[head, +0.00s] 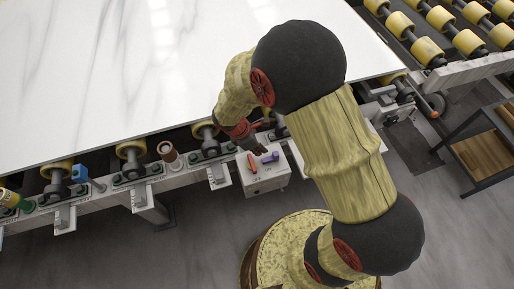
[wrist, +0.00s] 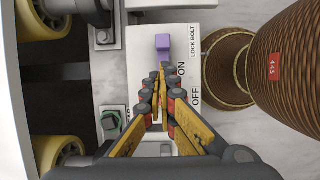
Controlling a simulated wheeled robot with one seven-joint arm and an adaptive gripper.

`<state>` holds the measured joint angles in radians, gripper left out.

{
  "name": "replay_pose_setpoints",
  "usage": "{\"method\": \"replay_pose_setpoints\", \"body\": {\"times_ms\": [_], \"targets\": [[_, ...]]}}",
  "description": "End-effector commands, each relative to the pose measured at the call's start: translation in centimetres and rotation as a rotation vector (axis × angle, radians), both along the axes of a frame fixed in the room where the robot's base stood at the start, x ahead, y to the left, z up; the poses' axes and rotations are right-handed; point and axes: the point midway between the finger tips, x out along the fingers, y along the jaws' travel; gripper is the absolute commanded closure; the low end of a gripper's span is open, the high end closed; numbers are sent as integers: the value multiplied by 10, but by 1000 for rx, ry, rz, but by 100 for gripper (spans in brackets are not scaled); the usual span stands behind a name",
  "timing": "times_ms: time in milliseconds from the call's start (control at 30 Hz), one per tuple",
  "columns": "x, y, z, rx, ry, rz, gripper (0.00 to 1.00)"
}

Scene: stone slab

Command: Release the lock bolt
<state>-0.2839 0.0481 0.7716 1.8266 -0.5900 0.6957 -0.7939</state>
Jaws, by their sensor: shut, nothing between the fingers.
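A white control box (head: 262,181) stands at the front edge of the roller frame. A purple lever (wrist: 163,45) sits on its top face, which reads LOCK BOLT, ON and OFF in the wrist view. The lever also shows in the head view (head: 269,157). My gripper (wrist: 160,78) is shut and empty, its tips over the box just below the purple lever in the wrist view. I cannot tell whether they touch it. My fingers hide part of the box face. In the head view my gripper (head: 258,150) is at the box's back edge.
The large white stone slab (head: 110,70) lies on yellow rollers behind the box. A green button (wrist: 110,122) is left of my fingers. A brown post (head: 168,151) and a blue part (head: 80,173) stand along the frame. Grey floor (head: 120,255) is open in front.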

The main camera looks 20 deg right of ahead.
Motion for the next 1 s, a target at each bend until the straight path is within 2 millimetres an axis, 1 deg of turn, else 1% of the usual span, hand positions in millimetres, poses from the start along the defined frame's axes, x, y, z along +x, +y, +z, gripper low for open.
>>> {"method": "replay_pose_setpoints", "body": {"times_ms": [33,100,200,300,433,767,867,1000], "targets": [[-1,-4,-12,-1,1,-2,100],[-1,-8,-22,0,2,-3,100],[-1,-13,-34,0,1,-2,100],[-1,-16,-41,0,1,-3,100],[0,-18,-45,0,0,-2,100],[0,-19,-45,0,0,-2,100],[0,-24,-45,0,0,-3,100],[-1,-40,-44,-1,1,-5,100]]}}
